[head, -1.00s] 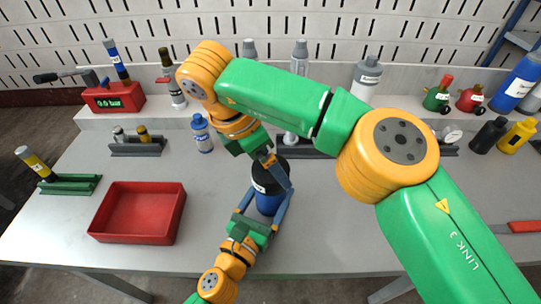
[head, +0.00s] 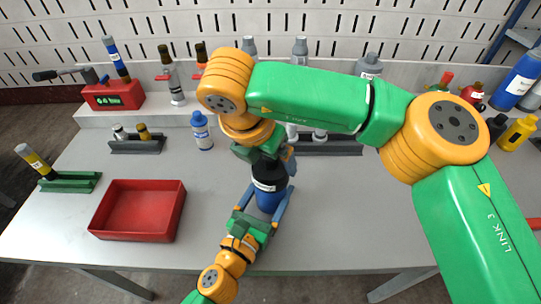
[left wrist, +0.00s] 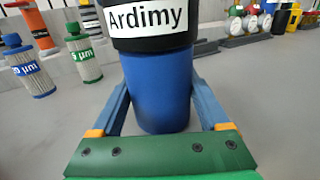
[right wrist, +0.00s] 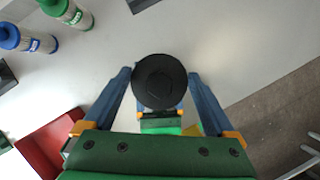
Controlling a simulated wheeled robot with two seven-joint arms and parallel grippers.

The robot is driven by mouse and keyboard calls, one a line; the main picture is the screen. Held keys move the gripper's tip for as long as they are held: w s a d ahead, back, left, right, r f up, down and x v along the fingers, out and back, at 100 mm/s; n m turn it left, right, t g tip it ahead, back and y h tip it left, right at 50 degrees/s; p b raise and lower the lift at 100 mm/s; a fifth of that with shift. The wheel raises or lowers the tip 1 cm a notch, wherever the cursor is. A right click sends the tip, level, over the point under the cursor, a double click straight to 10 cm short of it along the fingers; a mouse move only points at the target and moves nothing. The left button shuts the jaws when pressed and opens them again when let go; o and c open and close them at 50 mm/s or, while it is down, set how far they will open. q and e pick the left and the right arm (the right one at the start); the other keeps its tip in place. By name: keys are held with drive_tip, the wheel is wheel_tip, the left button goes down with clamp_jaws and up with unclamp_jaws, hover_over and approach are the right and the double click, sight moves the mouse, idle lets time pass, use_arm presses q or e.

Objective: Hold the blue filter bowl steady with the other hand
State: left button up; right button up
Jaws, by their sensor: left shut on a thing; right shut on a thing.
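The blue filter bowl (head: 268,201) stands upright on the grey table, below a black head with a white label (head: 266,187). The left wrist view shows the bowl (left wrist: 158,90) and the head's label reading "Ardimy" (left wrist: 148,18). My left gripper (head: 271,200) comes in low from the front, shut on the bowl with a blue finger on each side. My right gripper (head: 274,167) is above, shut on the black head. The right wrist view shows the head's round top (right wrist: 160,82) between its fingers. The right hand partly hides the head in the head view.
A red open tray (head: 137,238) lies to the left, empty. A blue-capped cartridge (head: 202,131) stands behind it. Bottles line the back ledge. The table just left of the bowl is clear.

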drive_tip(key=n+y, duration=0.1)
drive_tip(key=n, duration=0.1)
drive_tip(key=n+y, duration=0.1)
drive_tip(key=n, duration=0.2)
drive_tip(key=shift+t, duration=0.4)
drive_tip(key=shift+n, duration=0.6)
drive_tip(key=shift+y, duration=0.3)
drive_tip(key=shift+n+y, duration=0.3)
drive_tip(key=shift+n, duration=0.8)
drive_tip(key=n, duration=0.2)
drive_tip(key=n+y, duration=0.1)
drive_tip(key=shift+n+g+y, duration=0.3)
drive_tip(key=shift+n, duration=0.1)
drive_tip(key=n, duration=0.2)
drive_tip(key=shift+n+g+y, duration=0.4)
drive_tip(key=n, duration=0.3)
drive_tip(key=shift+g+y, duration=0.4)
